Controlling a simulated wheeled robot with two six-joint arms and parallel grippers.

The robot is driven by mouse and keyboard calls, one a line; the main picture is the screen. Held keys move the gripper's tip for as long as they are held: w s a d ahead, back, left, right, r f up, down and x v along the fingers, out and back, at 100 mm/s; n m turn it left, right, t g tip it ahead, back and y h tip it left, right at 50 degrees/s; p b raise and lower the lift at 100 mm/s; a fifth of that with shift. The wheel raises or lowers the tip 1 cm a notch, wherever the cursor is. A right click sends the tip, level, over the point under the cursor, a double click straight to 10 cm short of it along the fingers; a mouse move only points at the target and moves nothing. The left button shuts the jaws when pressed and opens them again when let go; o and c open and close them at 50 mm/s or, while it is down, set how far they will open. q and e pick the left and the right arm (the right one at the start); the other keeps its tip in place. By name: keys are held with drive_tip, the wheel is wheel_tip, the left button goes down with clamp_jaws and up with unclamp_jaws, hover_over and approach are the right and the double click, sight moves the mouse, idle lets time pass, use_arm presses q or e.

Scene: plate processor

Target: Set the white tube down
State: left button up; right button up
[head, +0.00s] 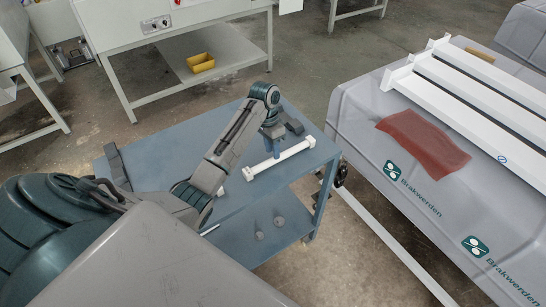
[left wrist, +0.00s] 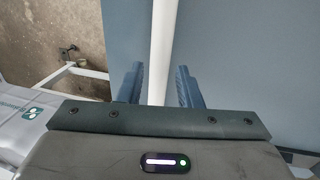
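The white tube (head: 292,151) with wider end caps lies along the right part of the blue cart top (head: 160,150). My left gripper (head: 271,151) points down at the tube's middle. In the left wrist view the tube (left wrist: 161,45) runs between the two blue fingers (left wrist: 160,88), with a narrow gap on each side, so the gripper is open around it. The tube's near end is hidden behind the gripper body in that view. My right gripper is not in view.
A grey covered machine (head: 365,135) with white beams (head: 480,90) and a red cloth (head: 423,144) stands right of the cart. Two small grey round pieces (head: 279,221) sit on the cart's lower shelf. A yellow bin (head: 201,63) lies under the bench behind.

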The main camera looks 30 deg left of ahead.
use_arm(q)
wheel_tip(320, 180, up, 8)
drive_tip(key=a+p, duration=0.1)
drive_tip(key=p, duration=0.4)
drive_tip(key=shift+w+a+r, duration=0.25)
drive_tip(key=shift+w+a, duration=0.05)
drive_tip(key=shift+w, duration=0.05)
